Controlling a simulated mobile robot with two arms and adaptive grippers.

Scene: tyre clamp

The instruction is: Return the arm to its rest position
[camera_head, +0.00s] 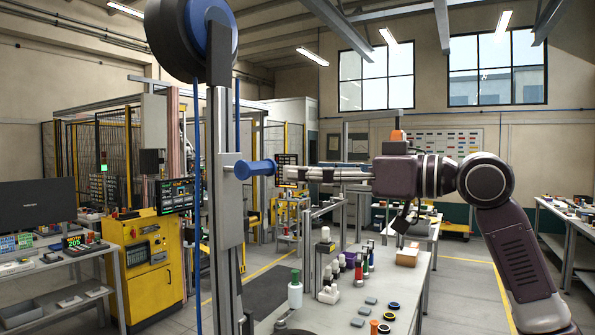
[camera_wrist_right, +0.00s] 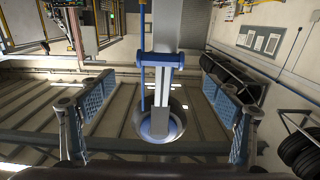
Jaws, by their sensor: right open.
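My right gripper (camera_head: 288,173) reaches in from the right in the head view, its arm bent down at the right edge. In the wrist view its two fingers with blue pads are spread wide (camera_wrist_right: 157,88), with nothing held between them. A blue spool-shaped handle (camera_head: 254,169) sticks out from the grey upright clamp post (camera_head: 223,130), just left of the fingertips and apart from them in the head view. The handle (camera_wrist_right: 161,59) shows between and beyond the fingers in the wrist view. My left gripper is not in view.
A dark wheel with a blue hub (camera_head: 192,35) tops the post. A workbench (camera_head: 405,300) with bottles and small parts lies below my right arm. A yellow cabinet (camera_head: 147,265) stands left of the post. Open floor lies right of the bench.

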